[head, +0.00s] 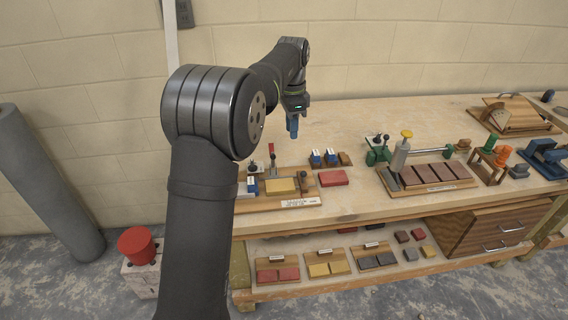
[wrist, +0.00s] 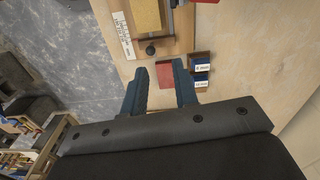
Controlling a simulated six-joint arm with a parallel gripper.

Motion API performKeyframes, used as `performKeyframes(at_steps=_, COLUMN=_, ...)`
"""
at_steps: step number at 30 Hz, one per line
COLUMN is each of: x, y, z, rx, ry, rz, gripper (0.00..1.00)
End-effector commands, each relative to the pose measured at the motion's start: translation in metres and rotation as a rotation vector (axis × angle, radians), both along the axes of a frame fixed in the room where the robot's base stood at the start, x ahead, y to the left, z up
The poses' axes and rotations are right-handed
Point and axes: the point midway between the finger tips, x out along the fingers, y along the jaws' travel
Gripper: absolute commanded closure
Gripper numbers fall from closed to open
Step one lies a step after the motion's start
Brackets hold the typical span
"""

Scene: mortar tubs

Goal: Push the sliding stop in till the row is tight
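A row of brown-red blocks (head: 430,174) lies in a wooden tray at the right of the bench in the head view. At its left end stands a grey upright piece with a yellow knob (head: 401,150), beside a steel rod with green ends. I cannot tell for sure which part is the sliding stop, or whether gaps remain in the row. My gripper (head: 292,125) is above the bench, left of this tray and apart from it. In the wrist view its two blue fingers (wrist: 160,68) are spread and empty, with a red block (wrist: 166,76) on the bench beyond them.
A wooden fixture (head: 262,204) with a yellow block (head: 281,186) and a black knob (head: 303,178) lies left of the tray. Blue blocks (head: 316,157) stand behind the loose red block (head: 333,177). Green and orange clamps (head: 490,155) stand right of the tray. The back bench is mostly clear.

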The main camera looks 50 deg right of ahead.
Motion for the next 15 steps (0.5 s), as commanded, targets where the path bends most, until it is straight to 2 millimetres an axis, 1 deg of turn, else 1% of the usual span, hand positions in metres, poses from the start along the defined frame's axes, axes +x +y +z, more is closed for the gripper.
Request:
performKeyframes(at_steps=5, x=-0.004, y=0.005, z=0.003, rx=-0.018, ry=0.042, rz=0.331, gripper=0.73)
performKeyframes(at_steps=12, x=-0.011, y=0.011, z=0.007, rx=-0.018, ry=0.121, rz=0.848, gripper=0.73)
performKeyframes(at_steps=15, x=-0.014, y=0.013, z=0.008, rx=-0.009, ry=0.150, rz=1.025, gripper=0.73)
